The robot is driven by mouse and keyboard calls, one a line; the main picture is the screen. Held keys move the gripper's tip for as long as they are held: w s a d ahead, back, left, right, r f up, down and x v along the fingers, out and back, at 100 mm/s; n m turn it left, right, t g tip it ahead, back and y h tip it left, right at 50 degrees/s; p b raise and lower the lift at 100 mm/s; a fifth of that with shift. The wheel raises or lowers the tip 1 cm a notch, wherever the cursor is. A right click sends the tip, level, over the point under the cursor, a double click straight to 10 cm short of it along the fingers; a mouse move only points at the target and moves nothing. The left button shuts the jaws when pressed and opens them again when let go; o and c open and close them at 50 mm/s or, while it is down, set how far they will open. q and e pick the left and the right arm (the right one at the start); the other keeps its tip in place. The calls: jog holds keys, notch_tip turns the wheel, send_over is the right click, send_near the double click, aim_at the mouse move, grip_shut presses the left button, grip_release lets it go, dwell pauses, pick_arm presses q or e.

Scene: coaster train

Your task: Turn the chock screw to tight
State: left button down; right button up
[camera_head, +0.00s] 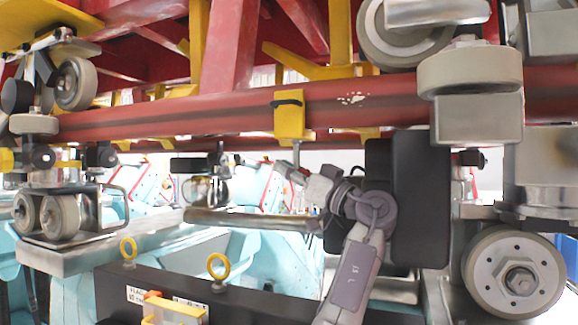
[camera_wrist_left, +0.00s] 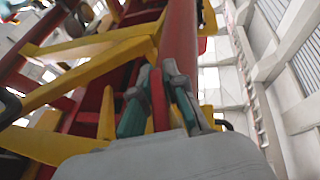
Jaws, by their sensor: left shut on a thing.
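My left gripper (camera_head: 290,168) is below the red tube rail (camera_head: 370,97), near the yellow bracket (camera_head: 290,122) with a black strap on its top. My right gripper is not in view.
Wheel assemblies stand at the left (camera_head: 60,218) and right (camera_head: 515,277). A dark beam with yellow lifting eyes (camera_head: 218,266) runs along the front. A metal cylinder (camera_head: 250,219) lies behind it. Red and yellow framing (camera_head: 230,45) closes the space above.

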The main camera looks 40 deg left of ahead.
pick_arm(q)
jog(key=shift+s+r+n+g+h+p, duration=0.1)
jog(key=shift+s+n+g+h+p, duration=0.1)
jog(key=shift+n+g, duration=0.85)
jog(key=shift+s+r+n+g+h+p, duration=0.15)
jog(key=shift+n+g, duration=0.2)
jog(key=shift+g, duration=1.3)
jog(key=shift+f, duration=0.15)
jog(key=c, duration=1.2)
grip_release()
jog(key=shift+d, duration=0.1)
jog(key=shift+f, duration=0.1)
jog(key=v, duration=1.2)
jog(key=shift+w, duration=0.15)
